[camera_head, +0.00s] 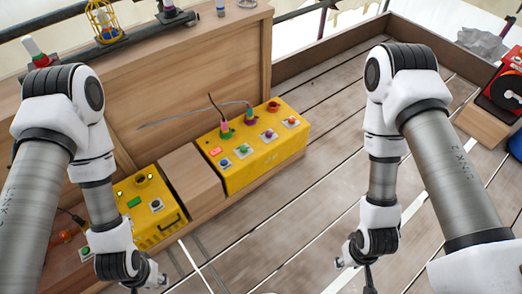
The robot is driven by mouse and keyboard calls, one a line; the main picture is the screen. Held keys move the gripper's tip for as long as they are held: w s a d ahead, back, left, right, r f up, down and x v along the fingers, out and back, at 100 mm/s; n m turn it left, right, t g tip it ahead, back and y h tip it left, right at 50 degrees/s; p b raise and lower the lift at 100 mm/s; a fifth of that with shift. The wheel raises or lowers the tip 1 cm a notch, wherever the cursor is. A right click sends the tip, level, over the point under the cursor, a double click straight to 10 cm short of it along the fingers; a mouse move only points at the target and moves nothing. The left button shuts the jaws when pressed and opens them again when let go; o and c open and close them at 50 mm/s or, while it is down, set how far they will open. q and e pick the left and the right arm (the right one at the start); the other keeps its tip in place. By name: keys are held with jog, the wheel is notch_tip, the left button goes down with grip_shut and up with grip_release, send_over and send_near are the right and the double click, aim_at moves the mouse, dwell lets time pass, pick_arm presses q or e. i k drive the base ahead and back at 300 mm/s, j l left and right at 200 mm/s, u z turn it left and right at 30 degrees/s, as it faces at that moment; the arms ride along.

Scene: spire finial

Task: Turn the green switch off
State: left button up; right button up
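A long yellow control box (262,171) stands at the middle of the view, with a row of small knobs or switches on its top. One of them, a small green switch (241,150), sits between a blue one and a purple one; its position is too small to read. A green-lit rectangle (134,202) shows on the smaller yellow box (160,232) to the left. My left gripper (145,282) is low in front of the smaller box, cut off by the bottom edge. My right gripper (368,278) is low over the deck, right of the long box, also cut off. Neither gripper's fingers show clearly.
A wooden block (192,180) stands between the yellow boxes. Plugs with cables rise from the long box's back edge, before a wooden panel (190,75). A red machine (506,85) stands at the far right. The plank deck (300,225) between my arms is clear.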

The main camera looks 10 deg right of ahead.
aim_at(243, 148)
jog(key=i+l+z, duration=0.6)
jog(key=i+l, duration=0.1)
jog(key=i, duration=0.05)
